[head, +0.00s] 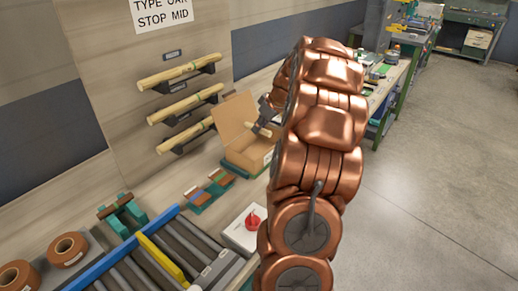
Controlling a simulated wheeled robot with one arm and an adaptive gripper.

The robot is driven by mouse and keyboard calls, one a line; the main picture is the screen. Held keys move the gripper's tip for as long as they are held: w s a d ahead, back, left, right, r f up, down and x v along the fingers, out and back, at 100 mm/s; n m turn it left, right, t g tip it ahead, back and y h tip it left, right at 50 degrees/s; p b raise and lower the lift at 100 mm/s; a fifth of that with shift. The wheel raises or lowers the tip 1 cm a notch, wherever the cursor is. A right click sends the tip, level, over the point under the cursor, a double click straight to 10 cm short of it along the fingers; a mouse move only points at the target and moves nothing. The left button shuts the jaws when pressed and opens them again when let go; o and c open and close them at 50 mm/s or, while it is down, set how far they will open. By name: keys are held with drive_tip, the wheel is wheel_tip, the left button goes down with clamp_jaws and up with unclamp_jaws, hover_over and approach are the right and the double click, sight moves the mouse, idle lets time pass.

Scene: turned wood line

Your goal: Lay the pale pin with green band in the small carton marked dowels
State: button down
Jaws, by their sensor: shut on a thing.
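The small open carton (238,138) stands on the bench at the centre, its flaps up; I cannot read a mark on it. My gripper (263,125) is dark and mostly hidden behind my copper-coloured arm. It is at the carton's right side, over or near its opening. It is shut on a short pale pin (261,130). The pin's green band cannot be made out, and I cannot tell whether the pin touches the carton.
Several pale rods (180,71) rest on dark wall brackets left of the carton. Small teal holders (210,190), a red button on a white box (252,222) and a roller conveyor (165,255) are in front. More benches stand at the back right.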

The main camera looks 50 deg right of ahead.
sight(256, 156)
wheel_tip(256, 156, down, 10)
drive_tip(key=p, duration=0.2)
drive_tip(key=shift+a+f+p, duration=0.1)
drive_tip(key=shift+f+p, duration=0.15)
drive_tip(key=shift+p, duration=0.05)
drive_tip(key=shift+f, duration=0.1)
drive_tip(key=shift+f+b, duration=0.15)
drive_tip(key=shift+b, duration=0.15)
drive_tip(key=c, duration=1)
unclamp_jaws()
